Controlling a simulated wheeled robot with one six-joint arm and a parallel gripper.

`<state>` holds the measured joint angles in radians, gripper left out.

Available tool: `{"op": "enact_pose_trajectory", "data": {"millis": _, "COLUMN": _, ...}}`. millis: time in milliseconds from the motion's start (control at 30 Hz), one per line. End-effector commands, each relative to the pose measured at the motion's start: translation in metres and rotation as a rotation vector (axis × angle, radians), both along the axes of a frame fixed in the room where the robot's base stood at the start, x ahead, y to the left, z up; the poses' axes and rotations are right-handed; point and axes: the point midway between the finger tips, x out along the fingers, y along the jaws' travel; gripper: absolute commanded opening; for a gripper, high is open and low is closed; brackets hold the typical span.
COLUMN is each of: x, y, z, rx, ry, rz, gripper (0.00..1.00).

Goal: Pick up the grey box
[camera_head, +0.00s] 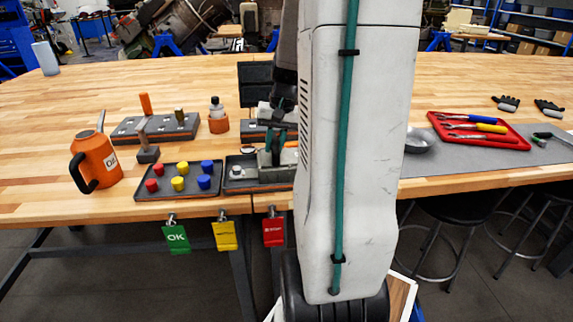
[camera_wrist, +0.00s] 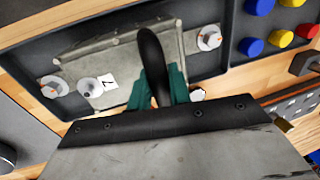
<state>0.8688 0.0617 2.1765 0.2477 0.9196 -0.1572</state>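The grey box appears to be the worn grey metal block (camera_head: 274,174) in a dark tray (camera_head: 231,183) near the table's front edge, partly covered by my arm. In the wrist view, its broad grey face (camera_wrist: 113,55) lies in the dark tray (camera_wrist: 238,62), beside a white label reading 7. My gripper (camera_head: 274,143) is above the block, pointing down.
A tray of red, yellow and blue caps (camera_head: 178,183) is left of the block, with an orange oil can (camera_head: 95,160) farther left. Tool holders (camera_head: 155,128) stand behind. A red tool tray (camera_head: 480,130) and metal bowl (camera_head: 418,141) are right of my arm. Tags hang from the front edge.

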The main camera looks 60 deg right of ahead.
Motion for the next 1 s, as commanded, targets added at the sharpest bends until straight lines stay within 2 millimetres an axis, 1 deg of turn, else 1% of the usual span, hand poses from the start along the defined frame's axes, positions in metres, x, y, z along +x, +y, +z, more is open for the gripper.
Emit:
{"op": "enact_pose_trajectory", "data": {"millis": 367, "x": 0.001, "y": -0.001, "z": 0.004, "rx": -0.003, "ry": -0.003, "rz": -0.001, "gripper": 0.00}}
{"op": "enact_pose_trajectory", "data": {"millis": 467, "x": 0.001, "y": -0.001, "z": 0.011, "rx": -0.005, "ry": -0.005, "rz": 0.000, "gripper": 0.00}}
{"op": "enact_pose_trajectory", "data": {"millis": 567, "x": 0.001, "y": -0.001, "z": 0.023, "rx": -0.005, "ry": -0.006, "rz": -0.001, "gripper": 0.00}}
{"op": "enact_pose_trajectory", "data": {"millis": 667, "x": 0.001, "y": -0.001, "z": 0.043, "rx": -0.007, "ry": -0.007, "rz": 0.000, "gripper": 0.00}}
{"op": "enact_pose_trajectory", "data": {"millis": 767, "x": 0.001, "y": -0.002, "z": 0.068, "rx": -0.009, "ry": -0.007, "rz": 0.000, "gripper": 0.00}}
{"op": "enact_pose_trajectory", "data": {"millis": 1000, "x": 0.001, "y": -0.001, "z": 0.138, "rx": -0.008, "ry": -0.007, "rz": 0.000, "gripper": 0.00}}
